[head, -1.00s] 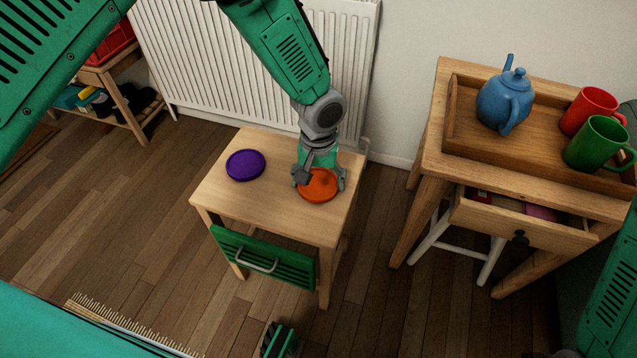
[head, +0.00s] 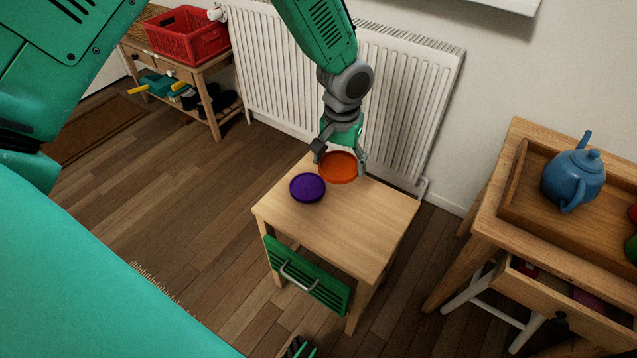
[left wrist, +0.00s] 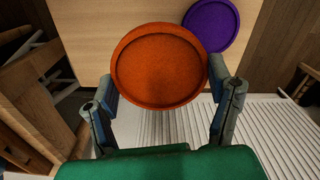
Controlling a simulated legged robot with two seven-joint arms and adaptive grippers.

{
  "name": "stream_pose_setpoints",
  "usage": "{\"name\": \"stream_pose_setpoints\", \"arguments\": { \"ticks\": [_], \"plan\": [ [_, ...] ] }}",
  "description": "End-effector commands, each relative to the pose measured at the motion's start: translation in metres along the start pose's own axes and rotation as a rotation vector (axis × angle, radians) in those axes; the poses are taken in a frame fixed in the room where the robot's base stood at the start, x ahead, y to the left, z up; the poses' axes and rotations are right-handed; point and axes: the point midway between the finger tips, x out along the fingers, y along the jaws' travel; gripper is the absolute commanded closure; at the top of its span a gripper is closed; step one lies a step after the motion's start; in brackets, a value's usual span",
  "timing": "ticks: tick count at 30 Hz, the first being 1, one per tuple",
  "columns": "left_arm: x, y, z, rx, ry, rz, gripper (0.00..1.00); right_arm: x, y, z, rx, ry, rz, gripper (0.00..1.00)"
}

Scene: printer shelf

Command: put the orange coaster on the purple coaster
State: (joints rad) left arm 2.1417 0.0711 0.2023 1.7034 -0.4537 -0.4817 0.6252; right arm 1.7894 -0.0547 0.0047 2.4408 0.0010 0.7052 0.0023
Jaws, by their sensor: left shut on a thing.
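The orange coaster (head: 338,168) is held between the fingers of my left gripper (head: 339,160), near the back edge of the small wooden table. It looks raised off the tabletop. The purple coaster (head: 307,187) lies flat on the table, just left of and nearer than the orange one. In the left wrist view the orange coaster (left wrist: 159,66) sits between both fingertips of the left gripper (left wrist: 162,88), and the purple coaster (left wrist: 211,25) shows beyond it at the upper right, partly covered by it.
The small table (head: 350,230) has a green drawer front (head: 305,277) and bare room at its front and right. A radiator (head: 405,100) stands close behind. At the right, another table holds a tray (head: 518,205) with a blue teapot (head: 573,181). A red crate (head: 187,35) sits far left.

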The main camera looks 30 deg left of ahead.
Motion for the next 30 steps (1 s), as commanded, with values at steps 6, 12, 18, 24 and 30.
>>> {"name": "stream_pose_setpoints", "arguments": {
  "ticks": [6, 12, 18, 24, 30],
  "plan": [
    [-0.004, -0.063, -0.010, 0.013, -0.006, -0.001, 0.52, -0.013, 0.000, -0.001, 0.000, 0.000, 0.000, 0.60],
    [0.012, -0.077, -0.010, 0.022, -0.009, -0.003, 0.52, -0.008, 0.000, 0.000, 0.000, 0.000, 0.000, 0.60],
    [0.051, -0.077, -0.010, 0.021, -0.010, -0.003, 0.52, 0.007, 0.000, 0.001, 0.000, 0.000, 0.000, 0.60],
    [0.070, -0.076, -0.010, 0.021, -0.007, -0.002, 0.52, 0.013, 0.000, 0.001, 0.000, 0.000, 0.000, 0.60],
    [0.098, -0.077, -0.010, 0.021, -0.009, -0.002, 0.52, 0.024, 0.000, 0.001, 0.000, 0.000, 0.000, 0.60]
  ]
}}
